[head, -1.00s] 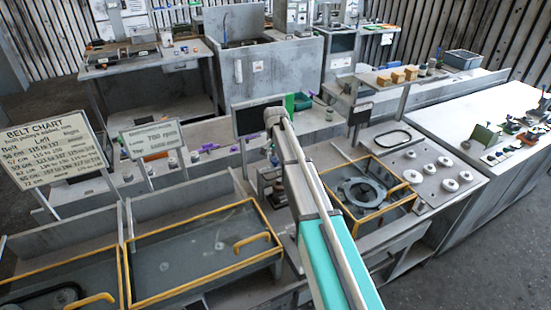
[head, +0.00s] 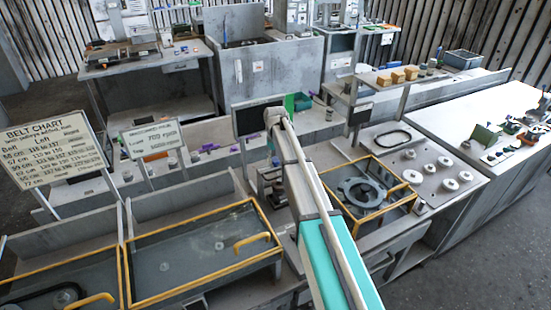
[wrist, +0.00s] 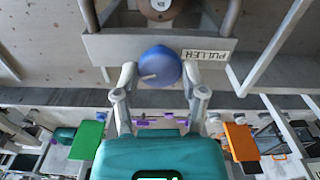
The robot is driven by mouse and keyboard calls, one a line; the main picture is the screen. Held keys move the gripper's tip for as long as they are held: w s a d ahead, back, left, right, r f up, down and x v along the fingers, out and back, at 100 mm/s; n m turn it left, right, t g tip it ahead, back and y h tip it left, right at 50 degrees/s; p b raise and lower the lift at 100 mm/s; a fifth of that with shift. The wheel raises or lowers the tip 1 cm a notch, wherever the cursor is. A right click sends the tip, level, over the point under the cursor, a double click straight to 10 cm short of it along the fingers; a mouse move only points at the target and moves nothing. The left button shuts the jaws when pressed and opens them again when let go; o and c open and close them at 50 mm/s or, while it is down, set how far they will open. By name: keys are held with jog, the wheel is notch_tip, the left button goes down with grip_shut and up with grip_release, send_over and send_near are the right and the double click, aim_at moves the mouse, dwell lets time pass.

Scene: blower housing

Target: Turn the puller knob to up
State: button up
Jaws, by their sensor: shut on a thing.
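The puller knob (wrist: 160,66) is a round blue knob with a short white pointer line, in the upper middle of the wrist view. The line points to the left and slightly down in that picture. My gripper (wrist: 159,70) has one finger on each side of the knob and is shut on it. A white plate beside it reads PULLER (wrist: 208,56), upside down in this view. In the head view I cannot make out the knob or the fingers.
A round brown part (wrist: 158,6) sits just beyond the knob, with grey posts at both sides. In the head view, a yellow-framed tray (head: 205,262) lies left of my arm, and a yellow-framed guard (head: 408,186) over a grey ring lies right.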

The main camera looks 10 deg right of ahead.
jog(key=n, duration=1.4)
dwell(0.5)
jog(key=o, duration=1.1)
jog(key=shift+o, duration=0.2)
jog(key=shift+m, duration=0.3)
